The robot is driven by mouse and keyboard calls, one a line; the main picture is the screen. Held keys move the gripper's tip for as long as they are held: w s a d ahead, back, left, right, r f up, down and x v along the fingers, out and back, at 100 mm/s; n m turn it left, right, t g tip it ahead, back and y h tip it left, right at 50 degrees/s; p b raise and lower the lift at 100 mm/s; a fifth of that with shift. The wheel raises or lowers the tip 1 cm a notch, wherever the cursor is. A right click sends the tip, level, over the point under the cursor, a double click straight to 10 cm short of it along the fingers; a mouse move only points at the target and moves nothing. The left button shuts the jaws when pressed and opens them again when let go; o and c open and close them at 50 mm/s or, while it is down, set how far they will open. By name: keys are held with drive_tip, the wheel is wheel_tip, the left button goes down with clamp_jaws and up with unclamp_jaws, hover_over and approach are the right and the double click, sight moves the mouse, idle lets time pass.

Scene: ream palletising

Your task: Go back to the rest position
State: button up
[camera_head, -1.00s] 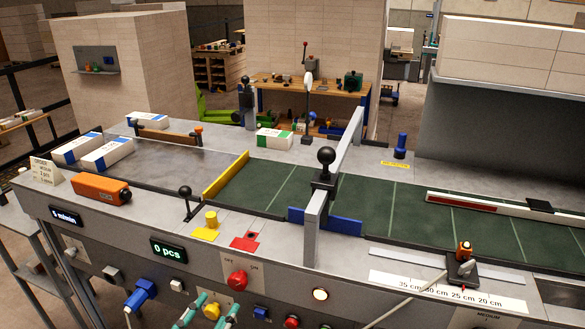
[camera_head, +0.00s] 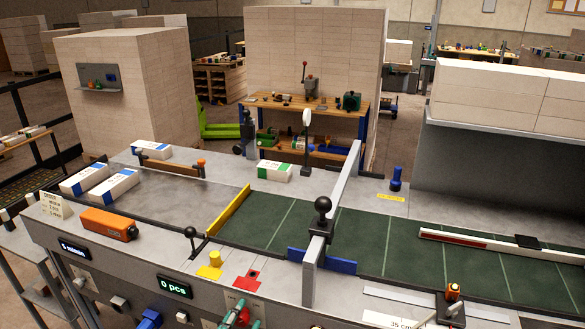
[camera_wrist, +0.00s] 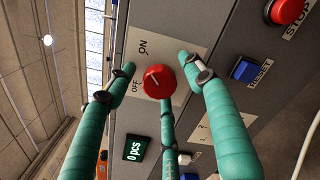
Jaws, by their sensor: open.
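My gripper (camera_wrist: 160,68) shows in the wrist view as three teal fingers, spread open around a red rotary knob (camera_wrist: 158,82). The knob sits on a light plate marked ON and OFF on the grey control panel. The fingertips stand around the knob; a gap shows at the sides, and I cannot tell whether any finger touches it. In the head view, only the teal fingers of my gripper (camera_head: 242,313) show at the bottom edge, over the knob's place, and they largely hide it.
Beside the knob are a "0 pcs" display (camera_wrist: 135,148), a blue button (camera_wrist: 245,70) and a red stop button (camera_wrist: 288,10). Above the panel lies the conveyor table with a green belt (camera_head: 380,235), a grey crossbar (camera_head: 335,205) and white reams (camera_head: 110,187).

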drive_tip(key=n+p, duration=0.1)
drive_tip(key=n, duration=0.2)
drive_tip(key=n+p, duration=0.2)
drive_tip(key=shift+r+n, duration=0.2)
drive_tip(key=shift+n, duration=0.2)
drive_tip(key=shift+s+a+f+n, duration=0.15)
drive_tip(key=shift+s+f+n, duration=0.1)
drive_tip(key=shift+n, duration=0.15)
drive_tip(key=shift+s+a+f+b, duration=0.1)
drive_tip(key=shift+s+b, duration=0.3)
drive_tip(key=shift+b, duration=0.1)
drive_tip(key=shift+s+a, duration=0.15)
drive_tip(key=shift+s, duration=0.4)
